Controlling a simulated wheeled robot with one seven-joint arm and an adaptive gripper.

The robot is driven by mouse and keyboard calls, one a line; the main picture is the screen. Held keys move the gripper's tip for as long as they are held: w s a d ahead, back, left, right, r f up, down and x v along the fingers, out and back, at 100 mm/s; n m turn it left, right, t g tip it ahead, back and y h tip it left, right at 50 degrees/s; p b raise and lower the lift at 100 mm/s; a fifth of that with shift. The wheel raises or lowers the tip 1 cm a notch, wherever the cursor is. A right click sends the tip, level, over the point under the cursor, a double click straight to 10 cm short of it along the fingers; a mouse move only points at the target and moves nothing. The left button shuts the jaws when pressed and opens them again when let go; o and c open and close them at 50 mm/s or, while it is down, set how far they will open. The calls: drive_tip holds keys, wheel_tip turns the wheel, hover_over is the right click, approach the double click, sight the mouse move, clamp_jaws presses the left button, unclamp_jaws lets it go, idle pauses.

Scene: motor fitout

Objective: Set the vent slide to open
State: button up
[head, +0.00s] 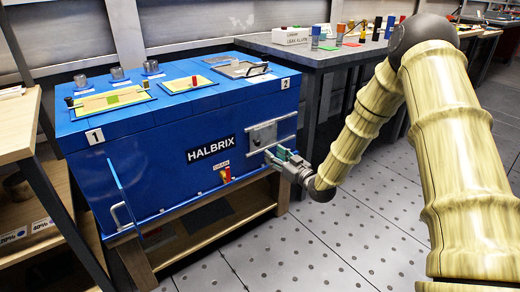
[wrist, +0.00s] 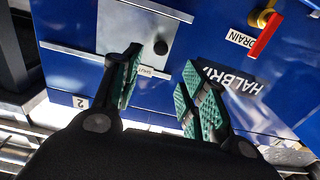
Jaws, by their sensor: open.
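The vent slide (head: 262,135) is a grey metal plate between two pale rails on the front of the blue HALBRIX cabinet, near its right end. In the wrist view the slide plate (wrist: 128,35) carries a dark round knob (wrist: 161,47), and the picture is turned over, with labels upside down. A small label (wrist: 147,71) by the lower rail is too small to read surely. My gripper (head: 283,156) is in front of the slide, at its lower right. In the wrist view its green-padded fingers (wrist: 160,78) are apart and empty, with the knob beyond the gap between them.
A red-handled drain valve (head: 226,174) sits left of the slide. A grey bench (head: 330,58) stands behind. The floor in front is clear.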

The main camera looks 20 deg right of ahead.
sight(259, 144)
drive_tip(key=b+x, duration=0.3)
drive_tip(key=x, duration=0.7)
drive_tip(key=shift+f, duration=0.1)
clamp_jaws()
